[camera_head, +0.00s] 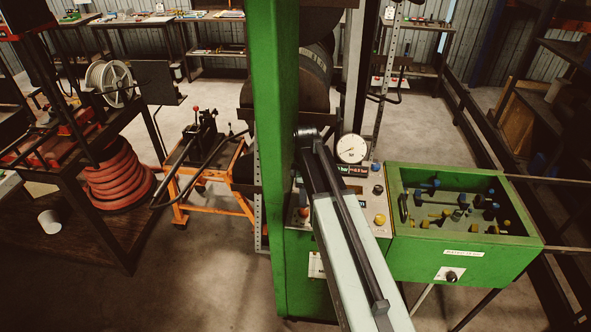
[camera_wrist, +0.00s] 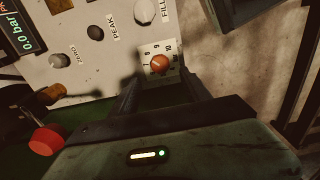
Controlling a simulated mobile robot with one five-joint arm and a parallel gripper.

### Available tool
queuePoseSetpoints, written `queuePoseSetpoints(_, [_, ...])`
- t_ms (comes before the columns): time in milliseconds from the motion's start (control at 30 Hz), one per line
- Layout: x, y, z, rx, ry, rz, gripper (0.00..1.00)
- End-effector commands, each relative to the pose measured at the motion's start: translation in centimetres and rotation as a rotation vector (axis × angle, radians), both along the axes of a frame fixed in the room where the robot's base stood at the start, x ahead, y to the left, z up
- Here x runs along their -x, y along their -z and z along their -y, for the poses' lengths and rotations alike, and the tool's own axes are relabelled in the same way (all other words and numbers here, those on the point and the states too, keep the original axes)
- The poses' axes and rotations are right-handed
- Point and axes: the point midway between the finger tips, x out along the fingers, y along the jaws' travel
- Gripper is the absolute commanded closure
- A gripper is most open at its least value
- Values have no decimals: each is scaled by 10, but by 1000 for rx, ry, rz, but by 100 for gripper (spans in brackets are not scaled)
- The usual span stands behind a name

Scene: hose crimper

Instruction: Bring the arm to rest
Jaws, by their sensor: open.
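My arm (camera_head: 345,235) reaches from the bottom of the head view up to the green machine's control panel. Its end is hidden there behind the arm links and the green column. In the wrist view my gripper (camera_wrist: 158,84) is open, its dark fingers pointing at the panel. An orange knob (camera_wrist: 160,64) on a white numbered dial plate shows ahead between the fingertips. The fingers look empty; I cannot tell how far they are from the knob.
The panel carries a pressure gauge (camera_head: 351,149), a 0.0 bar display (camera_wrist: 21,32) and a red button (camera_wrist: 46,140). A green box of fittings (camera_head: 465,255) stands right of it. A green column (camera_head: 276,120) rises beside the arm. Open floor (camera_head: 225,255) lies to the left.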

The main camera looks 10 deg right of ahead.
Motion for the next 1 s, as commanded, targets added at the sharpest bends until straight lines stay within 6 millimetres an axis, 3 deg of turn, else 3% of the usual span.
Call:
queuePoseSetpoints(133, [0,3,0,0,0,0,45])
queuePoseSetpoints(233, [4,21,-1,0,-1,0,45])
queuePoseSetpoints(367, [52,48,-2,0,60,0,45])
queuePoseSetpoints(500, [105,64,-3,-1,396,-1,45])
queuePoseSetpoints(700, [152,64,-4,-1,939,0,45])
queuePoseSetpoints(833, [153,64,-3,-1,1176,0,45])
queuePoseSetpoints(1000, [152,64,-3,-1,1260,0,45])
